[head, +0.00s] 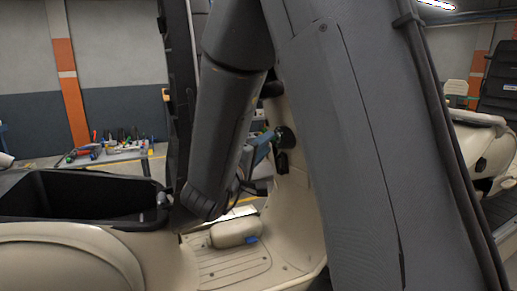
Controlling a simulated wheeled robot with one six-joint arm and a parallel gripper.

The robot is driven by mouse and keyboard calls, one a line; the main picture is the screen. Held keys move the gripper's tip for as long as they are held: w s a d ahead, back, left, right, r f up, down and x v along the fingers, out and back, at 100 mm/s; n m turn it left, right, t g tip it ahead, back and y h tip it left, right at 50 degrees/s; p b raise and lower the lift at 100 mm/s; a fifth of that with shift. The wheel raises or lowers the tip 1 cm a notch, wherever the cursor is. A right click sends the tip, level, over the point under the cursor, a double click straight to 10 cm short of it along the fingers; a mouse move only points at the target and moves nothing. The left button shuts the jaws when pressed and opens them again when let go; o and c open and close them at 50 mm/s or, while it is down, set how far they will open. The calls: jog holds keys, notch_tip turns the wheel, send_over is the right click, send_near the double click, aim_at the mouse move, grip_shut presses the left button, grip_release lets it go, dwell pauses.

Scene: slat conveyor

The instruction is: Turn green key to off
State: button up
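My gripper (262,150) is at the cream front panel (300,200) of a scooter, small and partly hidden behind my dark arm. Its tip is close to a round black fitting (287,137) on that panel, and I cannot tell whether it touches. A smaller dark fitting (283,162) sits just below. I cannot make out a green key or its position; the gripper and arm cover part of this area. Whether the fingers are open or shut does not show.
An open black storage bin (75,200) is at the left. A cream container with a blue cap (235,232) lies on the scooter's footboard (220,268). A table with tools (120,153) stands behind. Another cream scooter (480,150) is at the right.

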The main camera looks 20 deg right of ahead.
aim_at(274, 138)
jog(key=shift+x, duration=1.25)
grip_shut()
jog(key=shift+s+r+n+g+y+p, duration=0.15)
jog(key=shift+n+y+p, duration=0.5)
jog(key=shift+p, duration=2.1)
jog(key=shift+r+n+g+y+p, duration=0.3)
jog(key=shift+n+p, duration=0.55)
jog(key=shift+p, duration=1.85)
grip_release()
jog(key=shift+f, duration=0.25)
